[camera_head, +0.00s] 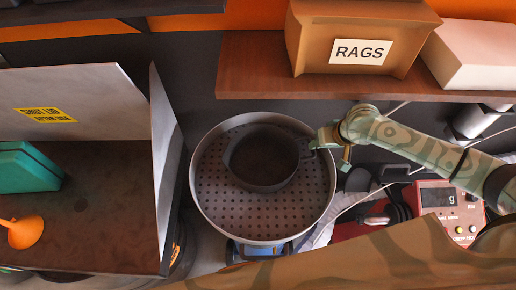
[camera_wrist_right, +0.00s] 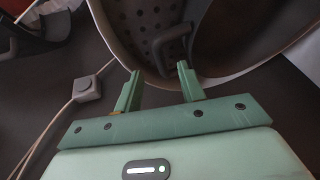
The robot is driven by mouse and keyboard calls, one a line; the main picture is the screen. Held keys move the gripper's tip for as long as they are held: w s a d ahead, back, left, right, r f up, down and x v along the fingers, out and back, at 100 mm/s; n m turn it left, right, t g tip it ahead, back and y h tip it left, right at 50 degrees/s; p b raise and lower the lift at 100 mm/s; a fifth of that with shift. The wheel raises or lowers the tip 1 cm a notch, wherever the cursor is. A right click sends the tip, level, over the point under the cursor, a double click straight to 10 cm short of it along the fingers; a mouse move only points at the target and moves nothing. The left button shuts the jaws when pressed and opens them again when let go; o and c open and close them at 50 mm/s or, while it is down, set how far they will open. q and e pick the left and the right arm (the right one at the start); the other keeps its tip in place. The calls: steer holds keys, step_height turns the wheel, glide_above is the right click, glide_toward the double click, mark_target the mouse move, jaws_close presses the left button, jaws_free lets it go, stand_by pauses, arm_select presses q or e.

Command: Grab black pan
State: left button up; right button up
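The black pan (camera_head: 264,160) sits in a wide, round metal basin (camera_head: 225,219) with a perforated floor. It is round, with small loop handles at its sides. My right gripper (camera_head: 331,141) is over the basin's right rim, close to the pan's right side. In the right wrist view, the gripper (camera_wrist_right: 158,78) is open and empty between its green fingers. The pan's handle (camera_wrist_right: 174,45) shows just past the fingertips, roughly in line with the gap; I cannot tell whether they touch. My left gripper is not in view.
A shelf (camera_head: 260,78) at the back holds the RAGS box (camera_head: 350,35) and a pale box (camera_head: 480,50). A metal-walled cabinet (camera_head: 100,95) stands left, with a green case (camera_head: 25,168) and orange funnel (camera_head: 24,232). A red scale (camera_head: 447,205) and cables lie right.

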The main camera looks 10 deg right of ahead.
steer(key=x, duration=0.6)
steer(key=shift+w+a+f, duration=0.1)
steer(key=shift+w, duration=0.1)
steer(key=shift+w+f, duration=0.2)
steer(key=shift+f, duration=0.05)
steer(key=shift+s, duration=0.2)
steer(key=c, duration=0.8)
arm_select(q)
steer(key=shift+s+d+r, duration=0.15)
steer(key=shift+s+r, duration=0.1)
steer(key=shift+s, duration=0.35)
arm_select(e)
jaws_close()
